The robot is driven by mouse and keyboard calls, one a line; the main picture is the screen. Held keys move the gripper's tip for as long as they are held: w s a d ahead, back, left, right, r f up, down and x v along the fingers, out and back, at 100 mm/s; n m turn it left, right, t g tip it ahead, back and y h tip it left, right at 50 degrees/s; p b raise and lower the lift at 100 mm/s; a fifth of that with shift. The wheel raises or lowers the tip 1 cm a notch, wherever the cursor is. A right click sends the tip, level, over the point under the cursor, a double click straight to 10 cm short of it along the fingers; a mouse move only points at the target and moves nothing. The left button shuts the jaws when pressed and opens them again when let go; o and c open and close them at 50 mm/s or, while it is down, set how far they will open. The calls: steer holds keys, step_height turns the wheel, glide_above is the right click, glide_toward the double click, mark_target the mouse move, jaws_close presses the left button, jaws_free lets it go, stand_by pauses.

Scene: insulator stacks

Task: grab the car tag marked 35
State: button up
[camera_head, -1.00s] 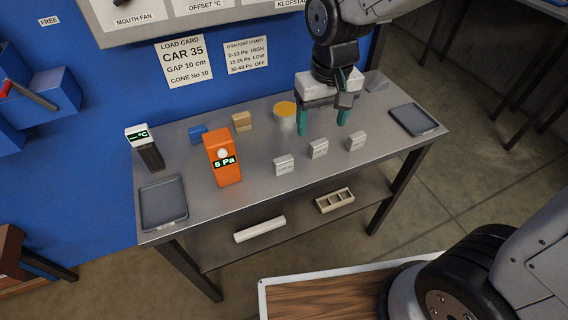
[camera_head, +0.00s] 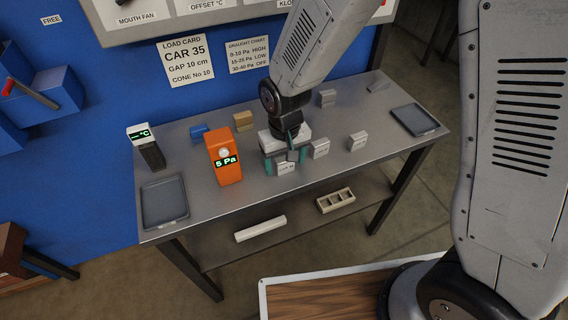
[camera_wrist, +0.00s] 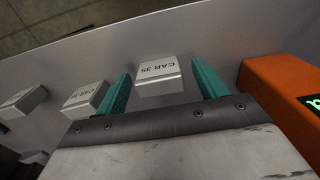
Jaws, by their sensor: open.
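The car tag marked 35 (camera_wrist: 158,78) is a small pale block lying between my gripper's two teal fingers in the wrist view. It also shows in the head view (camera_head: 286,168), partly covered by my gripper. My gripper (camera_head: 284,166) is open, with one finger on each side of the tag; I cannot tell whether either finger touches it. Two similar tags stand to the right in the head view, a nearer one (camera_head: 320,148) and a farther one (camera_head: 357,141). In the wrist view the neighbouring tag (camera_wrist: 86,99) lies just left of my gripper.
An orange meter (camera_head: 224,158) reading 5 Pa stands just left of my gripper. Grey trays lie at the left (camera_head: 164,203) and right (camera_head: 415,119) table ends. A tan block (camera_head: 243,121) and a blue one (camera_head: 199,132) are behind. Bare tabletop lies around the right tags.

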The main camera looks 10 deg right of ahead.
steer(key=shift+f, duration=0.25)
steer(key=c, duration=1.1)
steer(key=shift+r, duration=0.1)
